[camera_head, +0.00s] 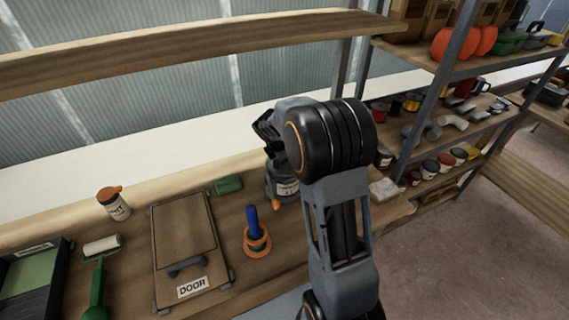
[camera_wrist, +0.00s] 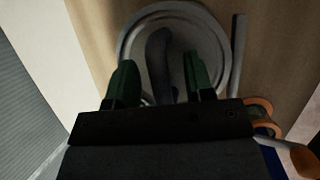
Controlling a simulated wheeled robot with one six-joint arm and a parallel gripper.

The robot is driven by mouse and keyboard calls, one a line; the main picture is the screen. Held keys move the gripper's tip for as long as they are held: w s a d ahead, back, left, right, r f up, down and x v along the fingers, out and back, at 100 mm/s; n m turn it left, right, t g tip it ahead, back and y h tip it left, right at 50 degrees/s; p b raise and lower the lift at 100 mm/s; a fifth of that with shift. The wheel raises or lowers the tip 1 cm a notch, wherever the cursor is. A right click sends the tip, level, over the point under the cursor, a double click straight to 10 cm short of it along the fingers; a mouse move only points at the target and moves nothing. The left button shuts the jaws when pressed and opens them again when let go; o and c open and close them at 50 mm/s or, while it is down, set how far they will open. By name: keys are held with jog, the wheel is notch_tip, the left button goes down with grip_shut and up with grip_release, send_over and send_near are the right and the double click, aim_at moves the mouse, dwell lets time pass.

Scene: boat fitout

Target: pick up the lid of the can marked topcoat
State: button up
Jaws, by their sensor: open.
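A grey can (camera_head: 283,187) with a pale label stands on the wooden bench, partly hidden behind my arm. Its label is too small and covered to read. In the wrist view its round grey lid (camera_wrist: 213,50) shows from above, with a dark raised handle (camera_wrist: 158,50) across the middle. My gripper (camera_wrist: 160,62) is open, with one green finger on each side of the handle. The fingers do not visibly close on it. In the head view my gripper (camera_head: 268,132) is over the can, its fingertips hard to make out.
An orange holder with a blue handle (camera_head: 254,225) stands in front of the can. A green block (camera_head: 229,185), a board marked DOOR (camera_head: 183,235), an orange-capped bottle (camera_head: 114,204) and a paint roller (camera_head: 101,246) lie left. Loaded shelves (camera_head: 440,125) stand right.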

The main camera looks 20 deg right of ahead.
jog(key=shift+c, duration=0.5)
grip_shut()
